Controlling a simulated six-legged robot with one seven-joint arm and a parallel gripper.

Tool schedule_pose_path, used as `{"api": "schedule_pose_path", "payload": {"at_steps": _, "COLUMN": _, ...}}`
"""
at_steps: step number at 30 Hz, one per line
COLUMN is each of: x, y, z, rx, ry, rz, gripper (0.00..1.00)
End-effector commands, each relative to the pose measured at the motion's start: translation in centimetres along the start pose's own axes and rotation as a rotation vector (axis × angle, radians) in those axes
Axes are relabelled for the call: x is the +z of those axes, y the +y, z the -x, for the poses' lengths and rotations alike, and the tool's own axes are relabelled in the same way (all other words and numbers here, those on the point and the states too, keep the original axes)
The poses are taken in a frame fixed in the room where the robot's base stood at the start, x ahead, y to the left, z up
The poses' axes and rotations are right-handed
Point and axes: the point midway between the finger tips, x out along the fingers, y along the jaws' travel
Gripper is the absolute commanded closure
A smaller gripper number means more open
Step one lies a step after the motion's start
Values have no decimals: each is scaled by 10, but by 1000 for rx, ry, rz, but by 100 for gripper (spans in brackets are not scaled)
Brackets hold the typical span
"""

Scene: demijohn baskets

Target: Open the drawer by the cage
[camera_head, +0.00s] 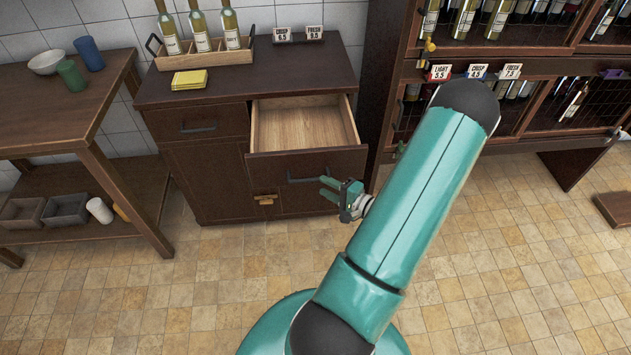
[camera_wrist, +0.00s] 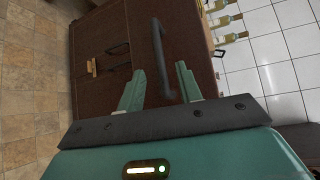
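The drawer (camera_head: 305,162) by the wire-fronted cage is pulled out of the dark brown cabinet. Its pale wooden inside (camera_head: 303,127) shows empty. A dark bar handle (camera_head: 309,177) runs across its front, and it also shows in the wrist view (camera_wrist: 159,48). My gripper (camera_head: 328,187) is just in front of the drawer front, near the right end of the handle. In the wrist view my gripper (camera_wrist: 160,71) has its two green fingers apart, with the handle lying between and beyond them in the picture. I cannot tell whether they touch it. The cage (camera_head: 582,107) holds bottles.
The left drawer (camera_head: 198,127) is shut. Several bottles stand in a wooden carrier (camera_head: 204,55) on the cabinet top, beside yellow cloths (camera_head: 189,79) and label cards (camera_head: 298,34). A wooden table (camera_head: 55,105) stands at left. The tiled floor (camera_head: 190,290) in front is clear.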

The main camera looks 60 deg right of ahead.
Motion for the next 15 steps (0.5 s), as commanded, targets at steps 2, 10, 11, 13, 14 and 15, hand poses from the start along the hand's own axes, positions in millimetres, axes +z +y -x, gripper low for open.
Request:
{"api": "schedule_pose_path", "payload": {"at_steps": 2, "x": -1, "y": 0, "z": 19, "rx": 1, "ry": 4, "rz": -1, "gripper": 65}}
{"api": "schedule_pose_path", "payload": {"at_steps": 10, "x": 0, "y": 0, "z": 64, "rx": 0, "ry": 1, "rz": 0, "gripper": 65}}
{"api": "schedule_pose_path", "payload": {"at_steps": 11, "x": 0, "y": 0, "z": 67, "rx": 0, "ry": 0, "rz": 0, "gripper": 65}}
{"api": "schedule_pose_path", "payload": {"at_steps": 13, "x": 0, "y": 0, "z": 71, "rx": 0, "ry": -1, "rz": 0, "gripper": 65}}
{"api": "schedule_pose_path", "payload": {"at_steps": 14, "x": 0, "y": 0, "z": 72, "rx": 0, "ry": -1, "rz": 0, "gripper": 65}}
{"api": "schedule_pose_path", "payload": {"at_steps": 15, "x": 0, "y": 0, "z": 73, "rx": 0, "ry": 0, "rz": 0, "gripper": 65}}
